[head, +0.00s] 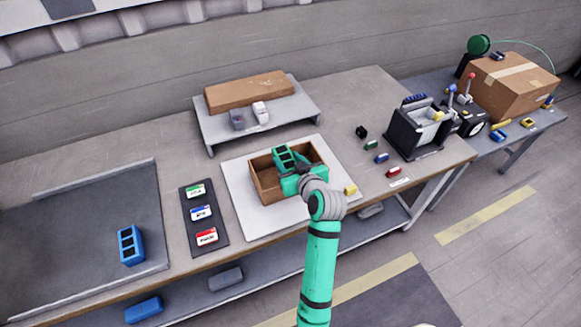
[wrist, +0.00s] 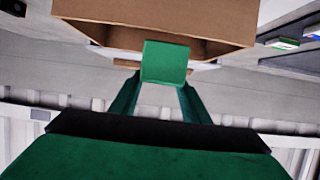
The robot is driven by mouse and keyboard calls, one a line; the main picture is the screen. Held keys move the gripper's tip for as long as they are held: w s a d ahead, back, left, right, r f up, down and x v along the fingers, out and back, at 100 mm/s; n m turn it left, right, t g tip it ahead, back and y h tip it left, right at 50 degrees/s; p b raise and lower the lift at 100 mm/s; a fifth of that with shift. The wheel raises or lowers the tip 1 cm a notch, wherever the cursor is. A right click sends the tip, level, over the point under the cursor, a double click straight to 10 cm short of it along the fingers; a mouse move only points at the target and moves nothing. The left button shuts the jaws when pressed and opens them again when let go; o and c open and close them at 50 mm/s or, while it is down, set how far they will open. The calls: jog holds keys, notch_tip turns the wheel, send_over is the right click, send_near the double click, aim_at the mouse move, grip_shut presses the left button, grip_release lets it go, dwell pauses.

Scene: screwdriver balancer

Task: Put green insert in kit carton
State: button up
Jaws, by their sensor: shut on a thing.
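The green insert (head: 284,157) is a block with dark square openings, held over the kit carton in the head view. In the wrist view the green insert (wrist: 165,62) sits between my fingers, in front of the carton. The kit carton (head: 266,184) is an open brown box on a white board; its wall also shows in the wrist view (wrist: 215,22). My gripper (head: 295,172) is shut on the insert at the carton's opening. My gripper hides part of the carton's inside. I cannot tell whether the insert touches the carton floor.
A blue insert (head: 131,245) lies on the grey mat at left. A dark strip with green, blue and red labels (head: 203,213) lies left of the carton. A raised shelf (head: 290,112) stands behind.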

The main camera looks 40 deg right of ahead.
aim_at(290, 161)
jog(key=shift+w+d+f, duration=0.35)
jog(key=shift+d+f, duration=0.1)
jog(key=shift+f, duration=0.15)
jog(key=shift+w+d+f, duration=0.3)
jog(key=shift+d+f, duration=0.1)
jog(key=shift+f, duration=0.2)
jog(key=shift+d+f, duration=0.1)
jog(key=shift+f, duration=1.55)
jog(key=shift+f, duration=0.35)
jog(key=shift+f, duration=0.25)
jog(key=o, duration=1)
jog(key=shift+r, duration=0.3)
jog(key=v, duration=1.2)
jog(key=shift+r, duration=0.3)
